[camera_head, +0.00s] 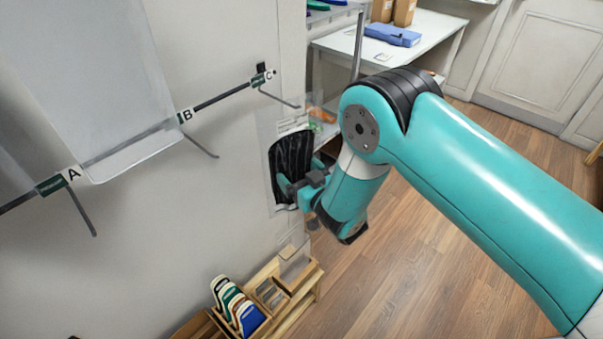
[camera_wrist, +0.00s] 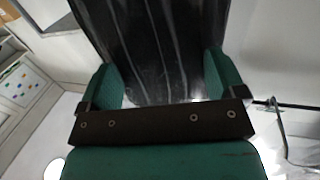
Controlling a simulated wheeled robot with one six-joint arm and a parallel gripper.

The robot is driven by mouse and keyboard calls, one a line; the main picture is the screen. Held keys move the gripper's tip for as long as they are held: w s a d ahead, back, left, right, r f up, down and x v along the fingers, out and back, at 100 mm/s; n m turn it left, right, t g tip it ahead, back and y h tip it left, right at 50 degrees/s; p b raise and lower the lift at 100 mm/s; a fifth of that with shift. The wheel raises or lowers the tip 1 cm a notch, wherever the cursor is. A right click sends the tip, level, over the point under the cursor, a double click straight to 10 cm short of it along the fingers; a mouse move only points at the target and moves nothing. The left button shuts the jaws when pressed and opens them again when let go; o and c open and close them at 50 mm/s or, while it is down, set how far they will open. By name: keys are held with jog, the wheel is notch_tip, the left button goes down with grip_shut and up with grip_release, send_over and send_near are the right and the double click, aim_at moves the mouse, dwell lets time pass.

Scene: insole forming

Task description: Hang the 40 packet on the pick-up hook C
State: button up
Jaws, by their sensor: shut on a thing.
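The packet (camera_head: 291,165) is a clear bag with black ribbed contents and a pale header at its top. It hangs roughly upright in my gripper (camera_head: 300,186), which is shut on it. In the wrist view the black packet (camera_wrist: 152,45) fills the space between and beyond the green fingers of my gripper (camera_wrist: 163,82). I cannot read a size on it. The pick-up hook C (camera_head: 279,98) is a bare grey prong on the wall rail, just above and left of the packet's top, apart from it. A metal prong (camera_wrist: 281,130) shows at the right of the wrist view; its letter is hidden.
Hook B (camera_head: 200,146) is bare; hook A (camera_head: 84,214) sits farther left, near a large clear sheet (camera_head: 110,85) on the wall. Below is a wooden rack (camera_head: 295,287) with coloured insoles (camera_head: 238,310). A white table (camera_head: 430,52) with a blue case (camera_head: 392,35) stands behind.

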dwell(0.3)
jog(key=o, duration=0.8)
jog(key=shift+c, duration=0.2)
jog(key=shift+s, duration=0.1)
